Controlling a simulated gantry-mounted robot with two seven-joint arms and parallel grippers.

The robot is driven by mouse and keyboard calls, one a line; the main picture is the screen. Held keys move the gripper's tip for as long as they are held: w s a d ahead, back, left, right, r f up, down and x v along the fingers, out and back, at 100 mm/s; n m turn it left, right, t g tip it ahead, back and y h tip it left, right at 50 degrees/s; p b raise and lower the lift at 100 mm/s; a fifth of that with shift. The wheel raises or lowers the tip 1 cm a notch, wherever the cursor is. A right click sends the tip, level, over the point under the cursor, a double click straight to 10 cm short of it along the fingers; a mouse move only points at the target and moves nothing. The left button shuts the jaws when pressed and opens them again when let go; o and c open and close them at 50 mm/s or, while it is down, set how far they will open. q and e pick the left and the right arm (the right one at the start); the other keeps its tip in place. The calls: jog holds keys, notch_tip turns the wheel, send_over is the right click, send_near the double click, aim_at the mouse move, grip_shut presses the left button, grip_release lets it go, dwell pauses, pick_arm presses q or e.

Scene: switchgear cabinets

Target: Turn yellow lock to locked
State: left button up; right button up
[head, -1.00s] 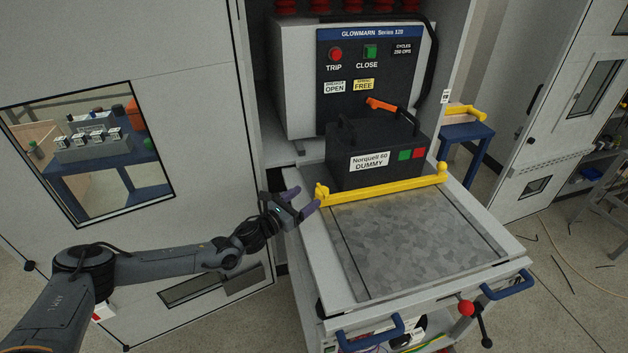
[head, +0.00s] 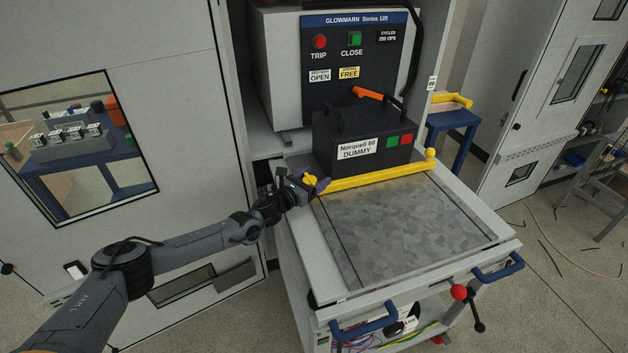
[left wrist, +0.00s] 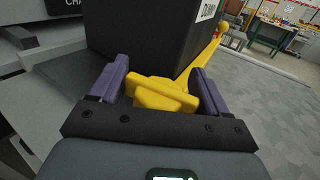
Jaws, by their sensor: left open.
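The yellow lock is a long yellow bar (head: 375,177) lying across the trolley top in front of the black dummy box. Its left end has a yellow knob, and its right end has a round yellow knob. My left gripper (head: 318,184) is at the bar's left end. In the left wrist view the yellow end piece (left wrist: 160,95) sits between the two purple fingers of my left gripper (left wrist: 165,88), which are open around it. The right finger is close to the yellow piece. My right gripper is not in view.
The black dummy box (head: 350,150) stands just behind the bar. The grey trolley top (head: 400,225) in front is clear. Blue handles (head: 364,325) and a red-knobbed lever (head: 458,292) are at the trolley's front.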

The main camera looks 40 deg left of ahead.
pick_arm(q)
jog(key=shift+w, duration=0.1)
jog(key=shift+c, duration=0.4)
jog(key=c, duration=0.9)
jog(key=shift+o, duration=0.2)
jog(key=shift+d+m+h+b, duration=0.1)
jog(key=shift+m+h+b, duration=0.35)
jog(key=shift+m+h, duration=0.7)
jog(key=shift+n+h, duration=0.25)
jog(key=o, duration=0.9)
jog(key=shift+o, duration=0.2)
